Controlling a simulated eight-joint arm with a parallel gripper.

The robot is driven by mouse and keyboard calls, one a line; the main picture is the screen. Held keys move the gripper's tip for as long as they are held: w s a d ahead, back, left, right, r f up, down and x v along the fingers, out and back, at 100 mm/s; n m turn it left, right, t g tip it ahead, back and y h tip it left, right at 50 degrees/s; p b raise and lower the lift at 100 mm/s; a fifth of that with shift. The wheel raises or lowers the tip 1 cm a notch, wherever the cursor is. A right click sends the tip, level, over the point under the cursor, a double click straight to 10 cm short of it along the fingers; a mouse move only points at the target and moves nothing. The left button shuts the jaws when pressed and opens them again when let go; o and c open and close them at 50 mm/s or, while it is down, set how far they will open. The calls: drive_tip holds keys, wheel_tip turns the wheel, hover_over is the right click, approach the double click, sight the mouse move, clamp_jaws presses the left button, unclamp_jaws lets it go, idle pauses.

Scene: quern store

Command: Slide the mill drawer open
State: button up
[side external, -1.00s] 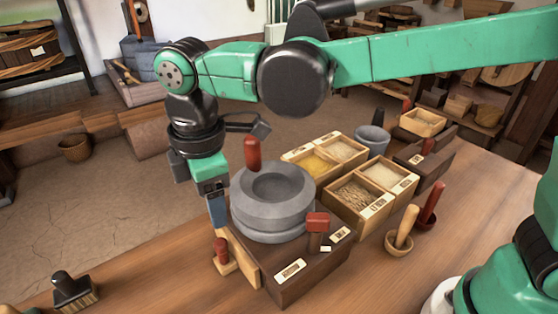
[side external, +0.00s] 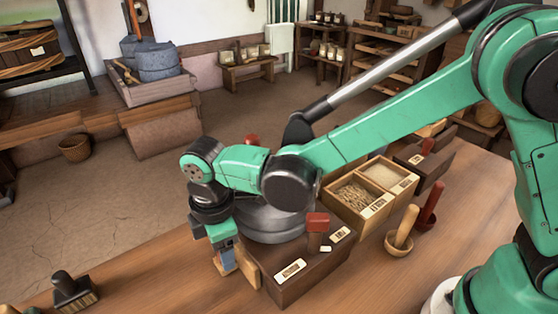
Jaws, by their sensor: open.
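The mill is a grey round stone (side external: 272,228) on a dark wooden base (side external: 300,272) with pale labels. A light wooden panel (side external: 248,268), which looks like the drawer front, stands at the base's left end. My gripper (side external: 229,264) points down just left of this panel, low over the table. It is open. The red knob beside the panel is now hidden behind my fingers, so I cannot tell whether they touch it or sit around it. My arm hides much of the stone's top.
A red-topped post (side external: 317,223) rises from the mill base. Grain boxes (side external: 357,205) stand behind it, and a mortar with pestle (side external: 400,240) is to the right. A brush (side external: 73,291) lies at the table's left. The table between brush and mill is clear.

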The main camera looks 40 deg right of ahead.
clamp_jaws()
idle(1.3)
